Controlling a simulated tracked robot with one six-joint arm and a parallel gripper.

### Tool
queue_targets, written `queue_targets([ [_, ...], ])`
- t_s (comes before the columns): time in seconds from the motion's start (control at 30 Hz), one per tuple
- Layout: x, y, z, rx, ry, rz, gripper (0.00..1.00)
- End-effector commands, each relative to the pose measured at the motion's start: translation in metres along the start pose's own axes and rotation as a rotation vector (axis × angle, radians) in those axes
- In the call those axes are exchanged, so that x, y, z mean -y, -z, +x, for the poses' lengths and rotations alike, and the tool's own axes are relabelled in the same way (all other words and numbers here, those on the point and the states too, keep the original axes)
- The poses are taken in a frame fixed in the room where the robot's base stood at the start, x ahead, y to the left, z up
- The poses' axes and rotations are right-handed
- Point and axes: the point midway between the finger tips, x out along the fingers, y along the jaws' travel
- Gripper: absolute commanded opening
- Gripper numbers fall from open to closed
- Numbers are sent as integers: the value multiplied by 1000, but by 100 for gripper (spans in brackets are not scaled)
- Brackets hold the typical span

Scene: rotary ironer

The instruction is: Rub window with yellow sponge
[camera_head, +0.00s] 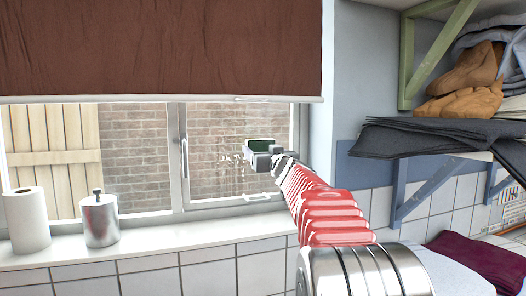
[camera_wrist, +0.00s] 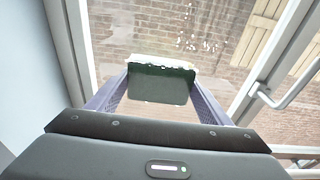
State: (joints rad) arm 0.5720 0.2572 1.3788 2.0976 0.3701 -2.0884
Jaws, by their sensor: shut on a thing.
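The sponge (camera_head: 261,144) shows a dark green face and a thin pale edge; I see no clear yellow on it. My gripper (camera_head: 268,150) is shut on the sponge and holds it in front of the right pane of the window (camera_head: 215,135). In the wrist view the sponge (camera_wrist: 160,86) sits between the two fingers of my gripper (camera_wrist: 158,92), its pale far edge toward the glass. Whether it touches the glass I cannot tell. White marks show on the pane (camera_wrist: 195,42) just beyond the sponge.
A brown blind (camera_head: 160,45) covers the window's upper part. A paper roll (camera_head: 27,220) and a metal canister (camera_head: 99,221) stand on the sill at left. The window handle (camera_head: 184,158) juts from the middle frame. A shelf with folded dark cloth (camera_head: 430,137) is at right.

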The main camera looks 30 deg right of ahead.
Motion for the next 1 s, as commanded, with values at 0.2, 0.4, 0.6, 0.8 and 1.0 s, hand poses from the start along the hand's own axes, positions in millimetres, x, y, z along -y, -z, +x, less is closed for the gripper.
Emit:
queue_targets([
  [0.2,-2,0,0,0,-3,0,55],
  [0.4,-3,-1,8,0,-3,0,55],
  [0.6,-4,-3,24,1,-4,0,55],
  [0.8,-4,-5,41,0,-4,0,55],
  [1.0,-4,-7,54,0,-5,-1,55],
])
